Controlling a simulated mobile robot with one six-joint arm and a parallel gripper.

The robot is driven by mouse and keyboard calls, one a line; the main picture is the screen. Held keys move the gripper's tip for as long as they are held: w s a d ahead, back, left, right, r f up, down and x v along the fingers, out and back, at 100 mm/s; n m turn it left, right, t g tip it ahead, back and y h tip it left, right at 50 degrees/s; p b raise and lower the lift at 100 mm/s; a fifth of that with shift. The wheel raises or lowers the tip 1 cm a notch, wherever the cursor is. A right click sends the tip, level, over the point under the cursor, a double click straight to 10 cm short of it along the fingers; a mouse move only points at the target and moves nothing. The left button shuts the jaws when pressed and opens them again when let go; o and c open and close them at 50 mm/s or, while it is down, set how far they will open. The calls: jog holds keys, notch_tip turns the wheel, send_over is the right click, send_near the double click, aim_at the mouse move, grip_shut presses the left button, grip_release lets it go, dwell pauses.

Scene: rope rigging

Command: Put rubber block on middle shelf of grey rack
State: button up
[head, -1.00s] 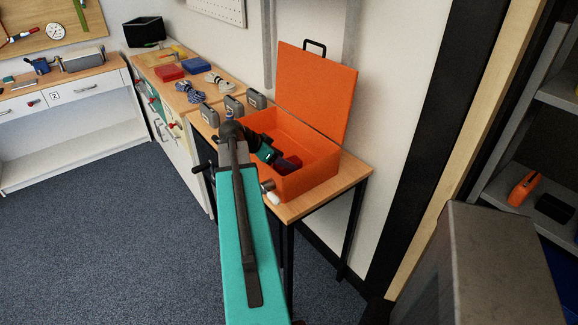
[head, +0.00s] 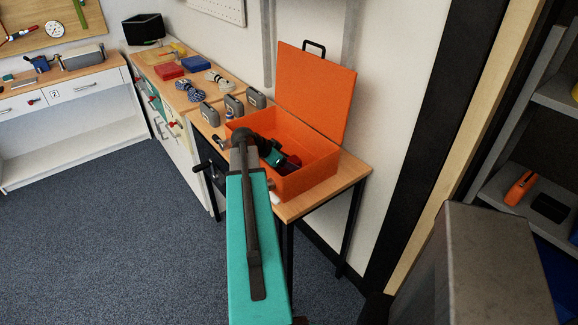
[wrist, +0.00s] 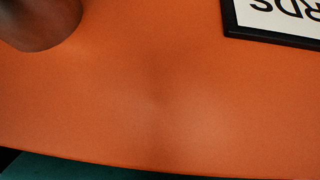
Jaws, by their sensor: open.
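My gripper (head: 290,163) reaches down into the open orange box (head: 310,188) on the small table, and its jaws are open. A dark red part shows at its end, and I cannot tell whether it is a finger or a thing in the box. I cannot make out the rubber block for certain; the arm and the box walls hide part of the inside. The wrist view shows a plain orange surface (wrist: 160,100) and a dark rounded thing (wrist: 40,20) at the upper left. The grey rack (head: 500,190) stands at the right edge, partly cut off.
A black block-like thing (head: 551,208) and an orange tool (head: 521,188) lie on a rack shelf. The orange lid (head: 315,95) stands open behind the box. Several grey cases (head: 233,105) stand left of it. A grey column (head: 490,270) blocks part of the rack.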

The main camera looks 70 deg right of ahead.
jog(key=c, duration=1.5)
jog(key=shift+r, duration=0.15)
jog(key=shift+r+b, duration=1.4)
jog(key=shift+r, duration=3.5)
